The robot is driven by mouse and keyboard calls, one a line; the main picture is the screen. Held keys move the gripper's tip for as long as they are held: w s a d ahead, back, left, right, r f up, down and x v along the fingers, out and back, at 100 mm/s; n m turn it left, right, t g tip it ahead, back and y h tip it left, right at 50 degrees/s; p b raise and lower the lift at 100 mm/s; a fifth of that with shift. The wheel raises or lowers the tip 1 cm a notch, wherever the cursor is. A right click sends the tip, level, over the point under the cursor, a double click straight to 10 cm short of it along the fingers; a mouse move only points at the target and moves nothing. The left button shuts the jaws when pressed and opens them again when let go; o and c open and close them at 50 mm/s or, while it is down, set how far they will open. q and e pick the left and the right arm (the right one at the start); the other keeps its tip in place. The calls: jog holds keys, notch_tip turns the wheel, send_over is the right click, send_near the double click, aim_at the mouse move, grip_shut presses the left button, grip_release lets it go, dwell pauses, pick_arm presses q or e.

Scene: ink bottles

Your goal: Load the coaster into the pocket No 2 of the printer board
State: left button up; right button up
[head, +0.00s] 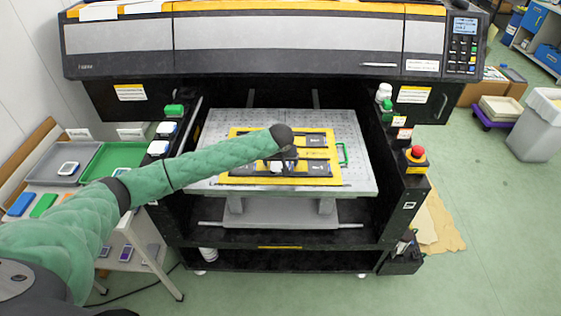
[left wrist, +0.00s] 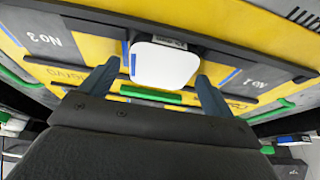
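The printer board (head: 240,133) is yellow with dark grey pockets and lies on the grey printer bed. A white rounded coaster (left wrist: 165,65) with a blue stripe at its left edge is over the board's middle, between the No 3 and No 1 labels in the left wrist view. Its small white patch (head: 277,167) shows below my gripper in the head view. My left gripper (left wrist: 156,70) is open, its fingers on either side of the coaster, with a gap at the left finger. I cannot tell whether the coaster rests fully in the pocket. My right gripper is not in view.
The printer housing (head: 280,48) overhangs the bed (head: 362,178). A red stop button (head: 417,153) is at its right. A side table at left holds a grey tray (head: 50,178) and a green tray (head: 100,165), with coloured blocks in front.

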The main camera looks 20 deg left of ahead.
aim_at(281, 163)
pick_arm(q)
jog(key=shift+r, duration=0.15)
jog(key=shift+s+r, duration=0.1)
jog(key=shift+r, duration=0.1)
jog(key=b+v, duration=0.1)
jog(key=v, duration=0.1)
jog(key=shift+s+d+r+b, duration=0.1)
jog(key=shift+s+r+b, duration=0.05)
jog(key=shift+r+b, duration=0.15)
jog(key=a+b+v, duration=0.1)
jog(key=b+v, duration=0.1)
jog(key=v, duration=0.6)
jog(key=shift+s+d+r, duration=0.15)
jog(key=shift+d+r, duration=0.25)
jog(key=shift+d, duration=0.15)
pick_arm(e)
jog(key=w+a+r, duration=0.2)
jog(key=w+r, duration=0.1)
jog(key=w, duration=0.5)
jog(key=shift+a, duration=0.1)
